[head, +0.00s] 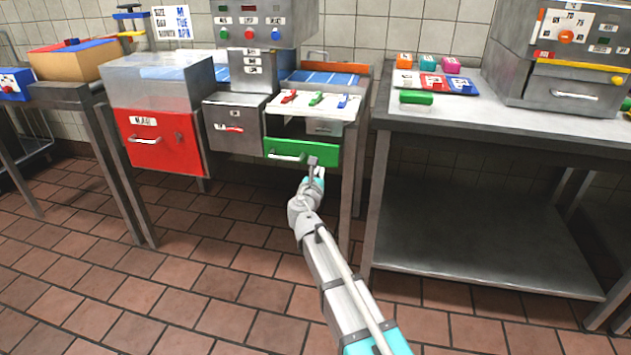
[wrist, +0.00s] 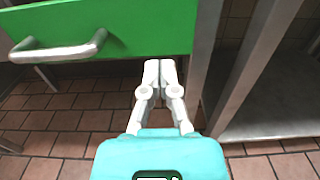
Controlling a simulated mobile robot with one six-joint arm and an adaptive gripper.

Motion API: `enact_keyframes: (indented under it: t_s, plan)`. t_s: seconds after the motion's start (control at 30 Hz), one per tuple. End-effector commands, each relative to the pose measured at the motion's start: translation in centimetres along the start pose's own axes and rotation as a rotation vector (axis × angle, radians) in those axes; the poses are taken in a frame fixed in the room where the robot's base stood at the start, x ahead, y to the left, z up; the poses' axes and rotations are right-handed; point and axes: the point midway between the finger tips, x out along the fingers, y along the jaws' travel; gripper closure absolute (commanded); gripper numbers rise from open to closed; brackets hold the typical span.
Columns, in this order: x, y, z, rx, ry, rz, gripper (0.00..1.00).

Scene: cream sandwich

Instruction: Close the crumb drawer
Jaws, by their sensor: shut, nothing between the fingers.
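A green drawer front (head: 325,153) with a metal bar handle (head: 287,157) is under the white-topped unit; it appears pulled out, with a dark opening behind it. I read no label on it, so I cannot confirm that it is the crumb drawer. In the wrist view the green front (wrist: 150,28) fills the top, its handle (wrist: 60,48) at the left. My gripper (head: 316,172) is shut and empty. Its fingertips (wrist: 160,66) are just below the lower edge of the green front, right of the handle; I cannot tell whether they touch it.
A red drawer (head: 165,160) and a grey drawer (head: 235,142) are to the left. A table leg (head: 348,190) stands close right of my gripper. A steel table (head: 480,130) with coloured blocks is farther right. The tiled floor (head: 200,290) in front is clear.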

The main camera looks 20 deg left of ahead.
Motion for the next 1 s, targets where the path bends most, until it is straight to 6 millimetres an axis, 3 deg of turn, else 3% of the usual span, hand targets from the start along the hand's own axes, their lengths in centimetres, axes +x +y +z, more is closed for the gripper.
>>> enact_keyframes:
  t_s: [0.1, 0.4, 1.0]
  plan:
    - [2.2, 0.1, 0.0, 0.0, 0.0, -0.002, 1.0]
    - [5.1, 0.1, 0.0, 0.0, 0.0, 0.0, 1.0]
    - [6.2, 0.1, 0.0, 0.0, 0.0, 0.001, 1.0]
